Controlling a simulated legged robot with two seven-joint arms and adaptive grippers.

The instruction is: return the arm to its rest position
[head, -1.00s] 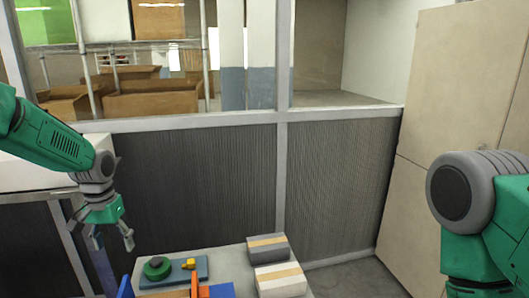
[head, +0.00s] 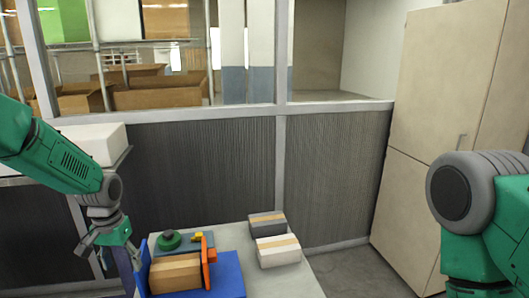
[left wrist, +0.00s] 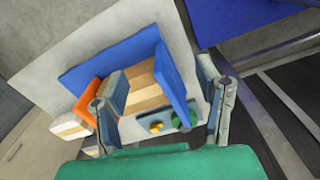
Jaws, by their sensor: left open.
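My left gripper (head: 108,258) is open and empty at the left of the head view, hanging beside the left end of the table. Its two spread fingers also frame the left wrist view (left wrist: 160,90), with the table items seen between and beyond them. My right arm shows only as a green and grey link at the right edge of the head view; its gripper is out of view.
A table (head: 238,243) bears a blue stand (head: 229,275) with a brown striped box (head: 175,273), an orange upright piece (head: 208,262), a green reel (head: 169,240), a grey box (head: 267,226) and a white box (head: 278,252). A cabinet (head: 432,110) stands right.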

